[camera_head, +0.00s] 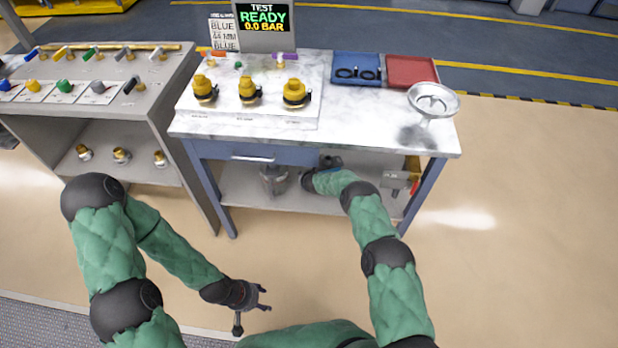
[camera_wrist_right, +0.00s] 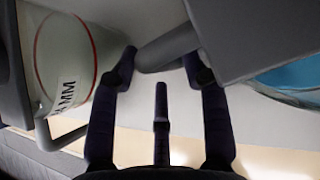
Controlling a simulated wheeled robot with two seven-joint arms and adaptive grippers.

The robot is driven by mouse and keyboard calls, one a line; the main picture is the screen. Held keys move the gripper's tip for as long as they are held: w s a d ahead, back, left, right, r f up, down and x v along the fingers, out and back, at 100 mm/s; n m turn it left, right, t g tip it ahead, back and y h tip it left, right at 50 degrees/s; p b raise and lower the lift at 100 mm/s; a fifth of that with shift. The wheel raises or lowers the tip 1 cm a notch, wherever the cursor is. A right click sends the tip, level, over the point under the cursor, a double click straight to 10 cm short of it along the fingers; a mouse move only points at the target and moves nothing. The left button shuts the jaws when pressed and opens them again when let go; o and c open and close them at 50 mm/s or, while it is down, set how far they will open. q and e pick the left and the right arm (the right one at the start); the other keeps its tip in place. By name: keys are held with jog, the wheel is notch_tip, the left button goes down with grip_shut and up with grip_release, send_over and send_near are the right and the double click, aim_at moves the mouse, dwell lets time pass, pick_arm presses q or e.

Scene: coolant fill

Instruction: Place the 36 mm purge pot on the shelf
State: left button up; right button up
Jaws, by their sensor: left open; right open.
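A clear pot (camera_head: 273,178) stands on the lower shelf (camera_head: 300,200) under the marble-topped bench. In the right wrist view, a pale pot (camera_wrist_right: 68,65) with a red line and a label ending in "MM" is at the left; its number is not clearly readable. My right gripper (camera_head: 326,163) reaches under the benchtop, partly hidden in the head view. In the wrist view, its fingers (camera_wrist_right: 160,72) are open, with the rounded end of a grey bar (camera_wrist_right: 168,50) between or just beyond the tips; contact cannot be told. My left gripper (camera_head: 262,297) is open and empty above the floor.
The benchtop (camera_head: 375,125) carries yellow-capped fittings (camera_head: 249,91), a blue tray (camera_head: 356,69), a red tray (camera_head: 411,72) and a metal funnel (camera_head: 433,100). A blue drawer (camera_head: 252,156) overhangs the shelf. In the wrist view, a grey block (camera_wrist_right: 255,35) and blue container (camera_wrist_right: 290,78) sit right.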

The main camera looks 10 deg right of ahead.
jog(key=shift+a+p+v, duration=0.4)
jog(key=shift+p+v, duration=2.3)
jog(key=shift+v, duration=2.15)
jog(key=s+a+r+n+g+y, duration=0.1)
jog(key=s+r+n+g, duration=0.1)
jog(key=s+n, duration=0.8)
jog(key=s+a+r+n+g+y, duration=0.1)
jog(key=s+r+n+g, duration=0.2)
jog(key=s+n, duration=0.8)
jog(key=s+a+r+n+g+y, duration=0.1)
jog(key=s+n, duration=1)
jog(key=s, duration=1.1)
notch_tip(320, 180, up, 3)
jog(key=shift+s+f+g, duration=0.1)
jog(key=shift+s+g, duration=0.25)
jog(key=shift+g, duration=0.55)
